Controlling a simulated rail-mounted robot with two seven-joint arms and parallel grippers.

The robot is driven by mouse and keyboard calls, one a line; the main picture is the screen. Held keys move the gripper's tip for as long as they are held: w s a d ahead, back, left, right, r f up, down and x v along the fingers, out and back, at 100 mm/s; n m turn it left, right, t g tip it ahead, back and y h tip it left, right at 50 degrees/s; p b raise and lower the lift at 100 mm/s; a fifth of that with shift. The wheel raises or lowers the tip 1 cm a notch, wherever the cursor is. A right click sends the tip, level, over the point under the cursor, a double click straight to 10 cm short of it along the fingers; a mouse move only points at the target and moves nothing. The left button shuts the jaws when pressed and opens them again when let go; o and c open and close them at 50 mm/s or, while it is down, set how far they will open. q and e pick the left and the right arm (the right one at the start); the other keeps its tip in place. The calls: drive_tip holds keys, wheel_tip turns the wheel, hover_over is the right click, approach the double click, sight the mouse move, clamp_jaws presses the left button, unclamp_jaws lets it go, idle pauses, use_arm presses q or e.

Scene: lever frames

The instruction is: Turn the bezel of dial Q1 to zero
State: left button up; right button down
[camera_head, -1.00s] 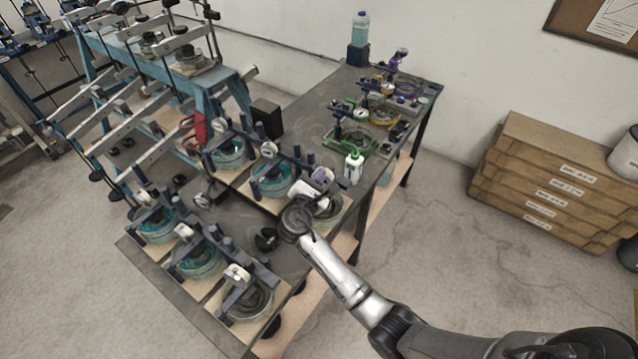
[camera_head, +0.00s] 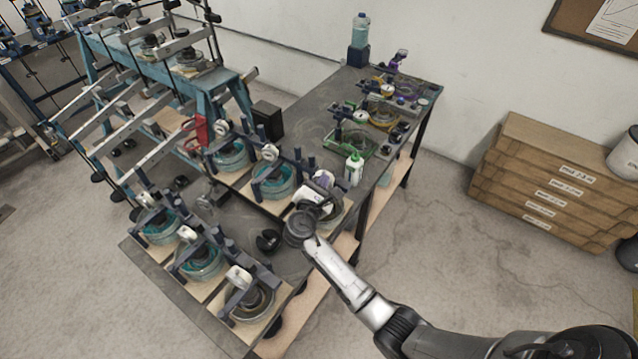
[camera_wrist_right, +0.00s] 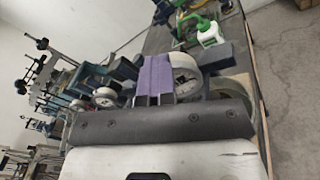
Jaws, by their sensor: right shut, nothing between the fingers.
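In the head view my wrist and gripper cover much of this station. My left gripper is not in view.
Similar dial stations with round vessels stand beside it (camera_head: 272,178) and in a front row (camera_head: 249,297). A white bottle with a green cap (camera_head: 354,168) stands close to my right gripper. A lever frame (camera_head: 205,84) stands left; cardboard boxes (camera_head: 545,185) are at right.

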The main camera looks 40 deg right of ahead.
drive_tip(key=shift+s+d+f+p, duration=0.3)
drive_tip(key=shift+s+d+f, duration=0.2)
drive_tip(key=shift+d, duration=0.2)
drive_tip(key=shift+s+d, duration=0.1)
drive_tip(key=shift+s, duration=0.05)
drive_tip(key=shift+s+d+f+p, duration=0.15)
drive_tip(key=shift+s+f+p, duration=0.2)
drive_tip(key=shift+f+p, duration=0.05)
drive_tip(key=shift+f, duration=0.1)
drive_tip(key=shift+s+d, duration=0.1)
drive_tip(key=p+v, duration=0.1)
drive_tip(key=v, duration=0.1)
drive_tip(key=p+v, duration=0.1)
drive_tip(key=v, duration=0.1)
drive_tip(key=r+p+v, duration=0.1)
drive_tip(key=shift+s+a, duration=0.3)
drive_tip(key=shift+s, duration=0.05)
idle(0.6)
